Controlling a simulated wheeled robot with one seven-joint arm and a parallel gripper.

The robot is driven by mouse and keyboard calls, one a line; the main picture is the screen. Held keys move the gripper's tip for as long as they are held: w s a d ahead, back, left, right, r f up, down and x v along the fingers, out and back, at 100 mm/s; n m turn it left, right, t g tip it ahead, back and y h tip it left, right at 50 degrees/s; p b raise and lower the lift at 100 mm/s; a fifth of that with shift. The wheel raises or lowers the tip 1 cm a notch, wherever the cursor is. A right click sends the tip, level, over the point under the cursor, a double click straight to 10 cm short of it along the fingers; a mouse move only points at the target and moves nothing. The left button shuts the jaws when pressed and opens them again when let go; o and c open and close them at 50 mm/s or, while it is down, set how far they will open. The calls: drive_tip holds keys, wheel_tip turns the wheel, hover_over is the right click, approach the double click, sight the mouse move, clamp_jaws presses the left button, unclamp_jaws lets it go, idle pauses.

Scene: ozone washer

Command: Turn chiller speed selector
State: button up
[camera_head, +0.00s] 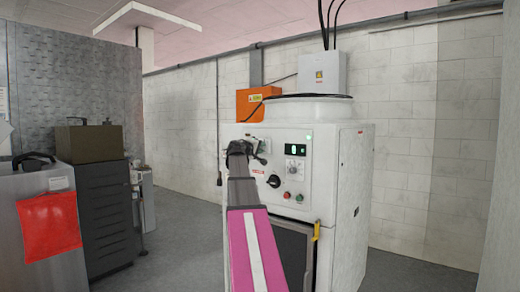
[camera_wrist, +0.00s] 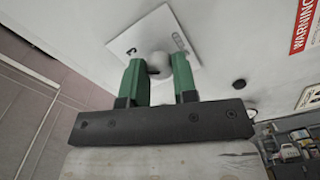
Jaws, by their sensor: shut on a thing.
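In the wrist view, a round grey selector knob (camera_wrist: 158,63) stands on a small white plate (camera_wrist: 188,46) on the machine's pale front. The plate has small dark markings. My gripper (camera_wrist: 156,72) has its green fingers on either side of the knob, shut on it. In the head view, my gripper (camera_head: 254,149) is at the upper left of the white machine's front (camera_head: 312,215). My arm and wrist hide the knob there.
Right of my gripper are a green-lit display (camera_head: 297,149), a dial plate (camera_head: 295,166), a black rotary switch (camera_head: 274,181) and a red button (camera_head: 287,195). An orange box (camera_head: 250,103) is behind. Dark cabinets (camera_head: 101,205) stand left, with open floor between.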

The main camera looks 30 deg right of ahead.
drive_tip(key=shift+m, duration=0.9)
drive_tip(key=shift+f, duration=0.1)
drive_tip(key=o, duration=0.9)
drive_tip(key=shift+a, duration=0.1)
drive_tip(key=v, duration=1)
drive_tip(key=shift+s+a, duration=0.15)
drive_tip(key=shift+a, duration=0.2)
